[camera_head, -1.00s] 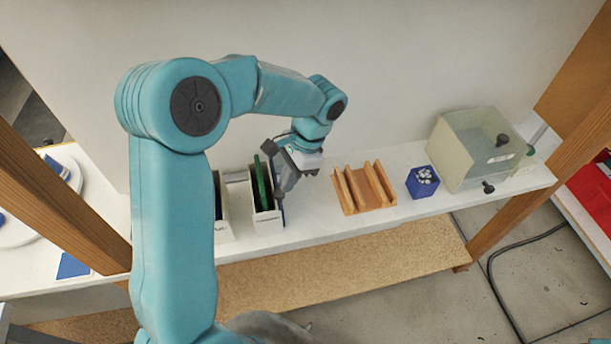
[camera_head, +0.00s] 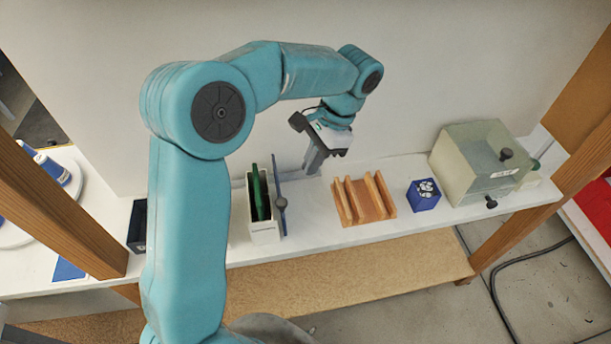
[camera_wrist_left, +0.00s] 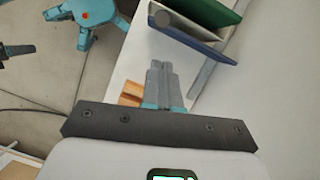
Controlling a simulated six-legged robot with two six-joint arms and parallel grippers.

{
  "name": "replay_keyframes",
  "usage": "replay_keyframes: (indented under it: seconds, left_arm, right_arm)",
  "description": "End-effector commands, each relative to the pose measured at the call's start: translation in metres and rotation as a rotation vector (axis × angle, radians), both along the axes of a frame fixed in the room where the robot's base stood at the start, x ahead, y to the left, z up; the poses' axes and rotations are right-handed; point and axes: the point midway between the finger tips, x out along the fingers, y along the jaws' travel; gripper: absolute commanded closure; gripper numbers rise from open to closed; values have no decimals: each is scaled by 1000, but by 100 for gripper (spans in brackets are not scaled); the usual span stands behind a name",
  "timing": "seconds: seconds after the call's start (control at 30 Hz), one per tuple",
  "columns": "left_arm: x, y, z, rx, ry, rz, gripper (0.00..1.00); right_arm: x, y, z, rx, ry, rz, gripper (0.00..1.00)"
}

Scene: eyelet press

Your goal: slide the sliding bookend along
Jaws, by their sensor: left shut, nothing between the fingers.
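The sliding bookend, a thin blue plate with a dark round knob (camera_head: 280,203), stands upright on the white shelf at the right side of a white box. In the left wrist view the blue plate (camera_wrist_left: 196,44) shows at the top, its grey knob facing the camera. My left gripper (camera_head: 311,168) is shut and empty, pointing down to the right of the bookend and apart from it. Its closed fingers also show in the left wrist view (camera_wrist_left: 158,68). My right gripper is not in view.
The white box (camera_head: 264,234) holds a green folder (camera_head: 260,193). Right of my gripper stand an orange slotted rack (camera_head: 364,201), a small blue box (camera_head: 423,196) of white pieces and a clear-sided box (camera_head: 470,165). Bare shelf (camera_head: 308,215) lies between bookend and rack.

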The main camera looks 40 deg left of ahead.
Motion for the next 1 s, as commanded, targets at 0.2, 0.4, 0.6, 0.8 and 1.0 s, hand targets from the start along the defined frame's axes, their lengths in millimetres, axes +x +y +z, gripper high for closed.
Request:
replay_keyframes:
  seconds: [0.2,0.4,0.6,0.8,1.0]
  left_arm:
    - [9,-5,27,0,-1,-1,94]
    - [5,-5,36,-46,53,-119,46]
    - [-10,5,66,-198,45,-378,46]
    - [-40,16,89,-265,-106,-517,46]
    - [-66,26,91,-252,-269,-520,46]
  right_arm:
    - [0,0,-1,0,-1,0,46]
    - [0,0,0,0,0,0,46]
    - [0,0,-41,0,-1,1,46]
    - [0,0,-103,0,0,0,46]
    - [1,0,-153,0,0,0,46]
